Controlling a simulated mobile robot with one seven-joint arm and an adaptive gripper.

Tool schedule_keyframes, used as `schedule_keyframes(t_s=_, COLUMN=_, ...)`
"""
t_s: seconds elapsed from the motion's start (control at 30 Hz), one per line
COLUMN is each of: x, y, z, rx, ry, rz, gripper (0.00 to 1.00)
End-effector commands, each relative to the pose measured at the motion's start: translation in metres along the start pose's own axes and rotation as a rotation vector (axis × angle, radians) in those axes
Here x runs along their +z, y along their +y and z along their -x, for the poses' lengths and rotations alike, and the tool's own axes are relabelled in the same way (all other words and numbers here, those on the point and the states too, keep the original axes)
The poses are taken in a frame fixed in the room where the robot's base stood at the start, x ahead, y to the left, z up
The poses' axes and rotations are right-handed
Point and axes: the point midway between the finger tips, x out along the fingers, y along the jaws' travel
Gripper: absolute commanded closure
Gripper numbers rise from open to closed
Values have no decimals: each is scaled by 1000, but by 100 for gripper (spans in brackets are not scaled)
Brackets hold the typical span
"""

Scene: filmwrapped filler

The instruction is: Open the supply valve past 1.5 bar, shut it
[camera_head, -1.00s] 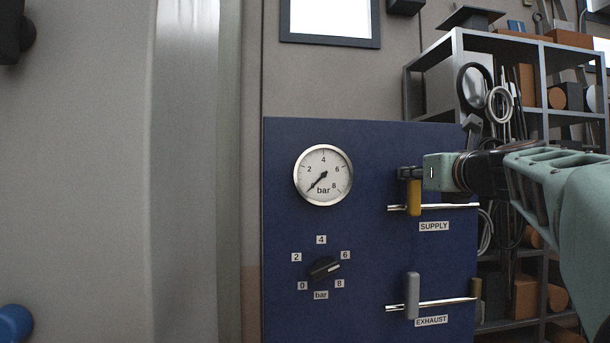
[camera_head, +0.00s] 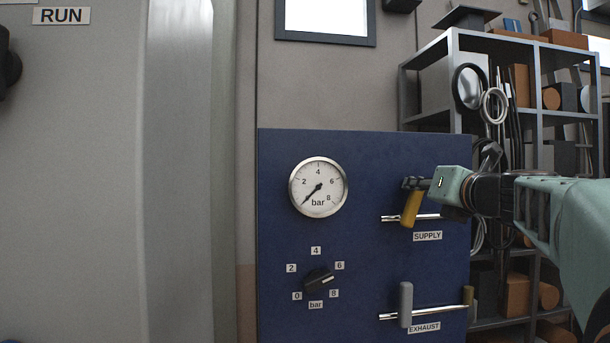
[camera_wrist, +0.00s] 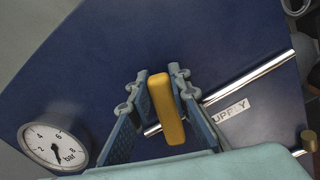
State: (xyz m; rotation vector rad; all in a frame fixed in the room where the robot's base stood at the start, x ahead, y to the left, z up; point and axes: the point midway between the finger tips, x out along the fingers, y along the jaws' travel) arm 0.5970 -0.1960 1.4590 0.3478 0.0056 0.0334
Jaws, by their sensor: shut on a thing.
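The yellow supply valve handle (camera_head: 412,209) crosses its silver pipe (camera_head: 429,217) above the SUPPLY label (camera_head: 428,236) and leans, its top to the right. My gripper (camera_head: 416,184) is shut on the upper part of this handle. In the wrist view the handle (camera_wrist: 166,108) stands between the two fingers of my gripper (camera_wrist: 160,80). The round pressure gauge (camera_head: 318,187) has its needle pointing down-left, near the low end of the scale; it also shows in the wrist view (camera_wrist: 53,143).
The grey exhaust handle (camera_head: 405,304) stands upright across its pipe below the supply valve. A black knob (camera_head: 318,279) with a 0 to 8 bar scale is on the blue panel (camera_head: 360,160). A loaded shelf (camera_head: 450,60) stands behind on the right.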

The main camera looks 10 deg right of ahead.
Motion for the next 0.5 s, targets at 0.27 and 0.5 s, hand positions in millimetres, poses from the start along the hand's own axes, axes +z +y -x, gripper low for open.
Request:
schedule_keyframes(t_s=0.27, x=2, y=-17, z=0, rx=0, ry=2, rz=-268, gripper=100)
schedule_keyframes(t_s=0.5, x=-5, y=-33, z=0, rx=-1, ry=2, rz=-498, gripper=100)
